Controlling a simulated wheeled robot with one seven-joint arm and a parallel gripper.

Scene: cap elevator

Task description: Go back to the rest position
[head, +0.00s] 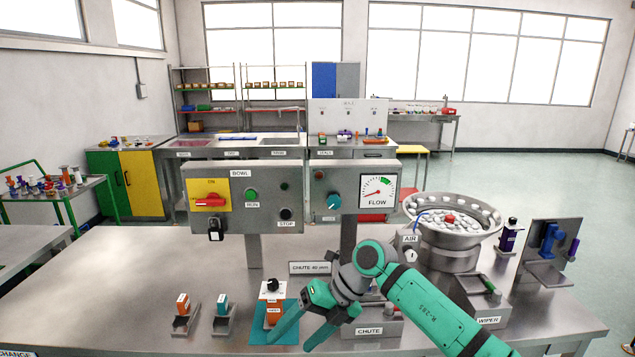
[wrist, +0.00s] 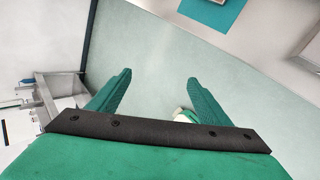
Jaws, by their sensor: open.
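My gripper (head: 298,333) is green and hangs low over the front of the steel table (head: 130,280), its fingers spread apart. An orange-and-white bottle with a black cap (head: 272,295) stands on a teal mat (head: 258,331) behind and left of the fingers. I see no contact between them. In the wrist view the two fingers of my gripper (wrist: 158,80) are apart with nothing between them. A white rounded thing shows partly behind the right finger there; I cannot tell what it is.
Two small holders with an orange block (head: 183,304) and a teal block (head: 222,305) stand left of the mat. The BOWL panel (head: 268,187) and FLOW panel (head: 332,186) rise behind. A bowl feeder (head: 450,235) and a chute block (head: 368,331) are near my arm. The table's left is clear.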

